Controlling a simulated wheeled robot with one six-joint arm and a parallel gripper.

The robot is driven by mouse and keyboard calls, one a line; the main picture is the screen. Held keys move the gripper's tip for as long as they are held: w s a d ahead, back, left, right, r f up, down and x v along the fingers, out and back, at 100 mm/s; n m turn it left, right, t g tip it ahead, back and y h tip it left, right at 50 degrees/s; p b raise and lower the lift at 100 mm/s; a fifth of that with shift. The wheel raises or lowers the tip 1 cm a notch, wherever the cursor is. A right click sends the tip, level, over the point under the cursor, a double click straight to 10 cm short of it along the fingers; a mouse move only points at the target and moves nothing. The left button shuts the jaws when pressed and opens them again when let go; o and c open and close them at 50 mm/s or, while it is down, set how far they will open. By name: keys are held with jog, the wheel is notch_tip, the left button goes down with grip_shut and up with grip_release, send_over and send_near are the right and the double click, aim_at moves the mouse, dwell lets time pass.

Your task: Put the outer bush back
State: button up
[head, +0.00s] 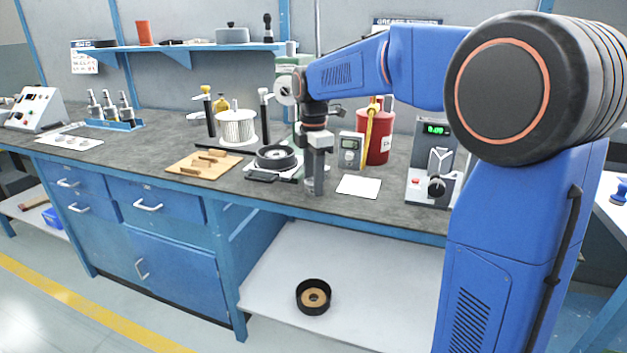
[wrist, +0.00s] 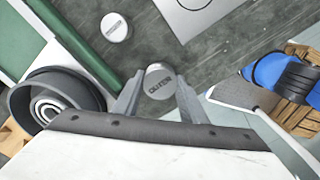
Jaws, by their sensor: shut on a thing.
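My gripper (head: 315,183) points down over the front of the bench, left of the white sheet. In the wrist view, my gripper (wrist: 158,98) is shut on a small grey cylinder, the outer bush (wrist: 159,78), whose end face reads "OUTER". Its lower part is hidden from me. In the head view the bush is too small to tell from the fingers. A black round housing (head: 277,158) stands on the bench just left of my gripper. It also shows in the wrist view (wrist: 70,88), with a bearing-like ring inside.
A wooden board (head: 205,163) with small pieces lies at left. A white sheet (head: 358,186), a grey meter (head: 350,152) and a red canister (head: 376,140) are at right. A small white labelled disc (wrist: 115,27) lies near the housing. A black dish (head: 313,297) sits on the lower shelf.

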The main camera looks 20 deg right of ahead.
jog(key=o, duration=1.2)
jog(key=shift+f, duration=0.15)
notch_tip(320, 180, up, 12)
jog(key=shift+r, duration=0.15)
jog(key=s+d+f+m+t, duration=0.1)
jog(key=s+d+f+m, duration=0.1)
jog(key=s+f+m, duration=0.4)
jog(key=s+d+f+m+t, duration=0.2)
jog(key=s+f+m, duration=0.5)
jog(key=s, duration=0.9)
jog(key=s+d+f+m+t, duration=0.1)
jog(key=s+d+f+m, duration=0.2)
jog(key=s+f+m, duration=0.3)
jog(key=shift+s+f+m+t, duration=0.15)
jog(key=shift+s+f, duration=0.05)
jog(key=shift+s, duration=0.7)
jog(key=shift+s+f+m+t, duration=0.1)
jog(key=shift+s+f, duration=0.1)
jog(key=shift+s, duration=0.75)
jog(key=shift+s+f+m+t, duration=0.15)
jog(key=shift+s+f, duration=0.05)
jog(key=shift+s, duration=0.7)
